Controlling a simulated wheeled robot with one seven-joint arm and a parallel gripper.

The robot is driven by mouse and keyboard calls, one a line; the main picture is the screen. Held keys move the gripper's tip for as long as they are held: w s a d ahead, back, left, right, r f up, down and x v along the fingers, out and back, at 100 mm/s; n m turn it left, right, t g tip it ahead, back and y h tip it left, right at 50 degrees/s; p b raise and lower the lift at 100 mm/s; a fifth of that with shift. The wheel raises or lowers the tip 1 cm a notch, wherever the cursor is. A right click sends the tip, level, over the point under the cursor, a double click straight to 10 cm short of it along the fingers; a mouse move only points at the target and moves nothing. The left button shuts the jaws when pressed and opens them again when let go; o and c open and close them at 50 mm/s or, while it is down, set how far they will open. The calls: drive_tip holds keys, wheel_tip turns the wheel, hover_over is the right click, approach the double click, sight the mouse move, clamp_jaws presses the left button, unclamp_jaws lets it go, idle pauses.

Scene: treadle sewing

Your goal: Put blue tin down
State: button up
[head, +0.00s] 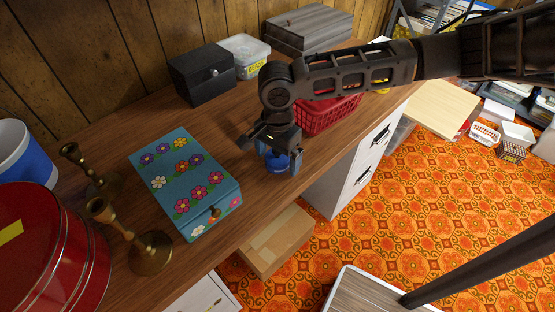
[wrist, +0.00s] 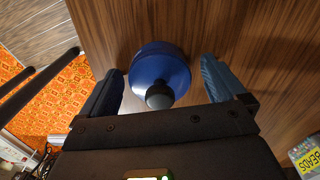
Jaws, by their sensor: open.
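The blue tin (wrist: 163,68) is round with a dark knob on its lid. It stands upright on the wooden tabletop (wrist: 220,25), near the front edge. In the wrist view it sits between my gripper's (wrist: 163,82) two spread fingers, with a gap showing on each side. In the head view the blue tin (head: 278,164) is partly hidden by my gripper (head: 279,158), which points down over it. My gripper is open around the tin.
A flowered blue box (head: 172,192) lies left of the tin. Brass candlesticks (head: 150,250) and a red round tin (head: 35,255) stand further left. A red basket (head: 330,116) is just behind on the right. A black box (head: 202,75) stands at the back.

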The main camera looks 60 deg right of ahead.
drive_tip(key=c, duration=1.3)
